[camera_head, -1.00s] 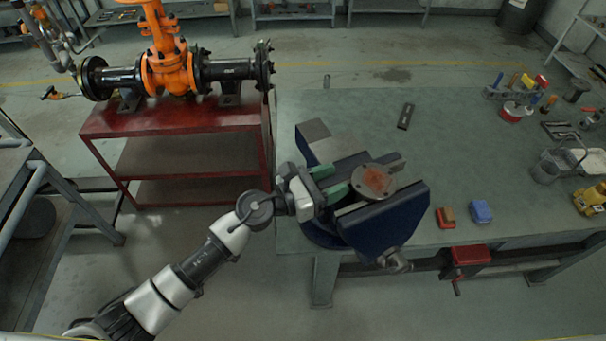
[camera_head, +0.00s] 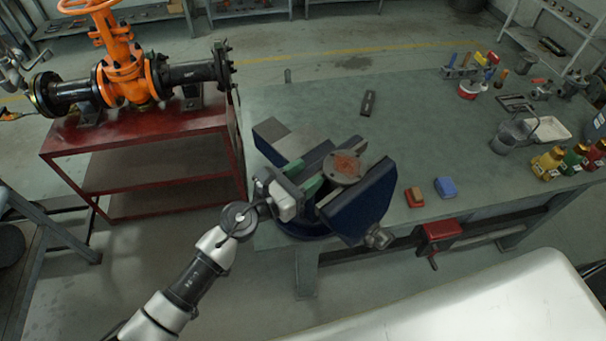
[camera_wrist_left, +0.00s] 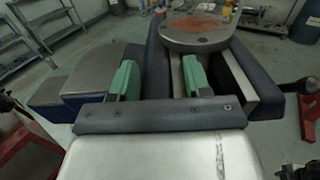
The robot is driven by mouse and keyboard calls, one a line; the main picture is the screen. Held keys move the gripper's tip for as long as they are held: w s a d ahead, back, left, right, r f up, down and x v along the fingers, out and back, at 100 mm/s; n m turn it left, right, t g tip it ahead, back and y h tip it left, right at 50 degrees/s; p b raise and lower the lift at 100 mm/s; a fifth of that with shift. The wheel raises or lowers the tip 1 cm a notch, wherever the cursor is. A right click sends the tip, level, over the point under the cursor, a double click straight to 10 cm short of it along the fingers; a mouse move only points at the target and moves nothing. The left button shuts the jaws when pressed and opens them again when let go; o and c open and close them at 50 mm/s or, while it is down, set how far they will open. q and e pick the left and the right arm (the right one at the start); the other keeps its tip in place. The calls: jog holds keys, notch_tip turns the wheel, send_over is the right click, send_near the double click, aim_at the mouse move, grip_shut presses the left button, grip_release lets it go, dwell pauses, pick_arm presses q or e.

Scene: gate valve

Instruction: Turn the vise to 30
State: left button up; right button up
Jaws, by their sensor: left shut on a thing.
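The blue vise (camera_head: 365,207) is on the front left part of the green workbench. A round flange (camera_head: 348,166) with a rusty top sits at its jaws. The flange (camera_wrist_left: 195,30) also shows at the top of the left wrist view. My left gripper (camera_head: 305,179) reaches in from the left. Its green fingertips (camera_wrist_left: 160,80) stand on both sides of a dark part of the vise (camera_wrist_left: 160,62), and it is shut on that part. The exact contact is partly hidden. My right gripper is not in view. No angle marking is readable.
Red and blue blocks (camera_head: 445,187) lie right of the vise on the workbench (camera_head: 420,120). A dark flat tool (camera_head: 368,103) lies behind it. Bottles, a mug and tools stand farther right. A red table (camera_head: 150,130) with an orange valve (camera_head: 125,72) stands left.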

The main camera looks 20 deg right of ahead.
pick_arm(q)
jog(key=o, duration=1.3)
jog(key=shift+a, duration=0.1)
jog(key=b+v, duration=0.2)
jog(key=v, duration=0.8)
jog(key=shift+s+a, duration=0.2)
jog(key=shift+a, duration=0.1)
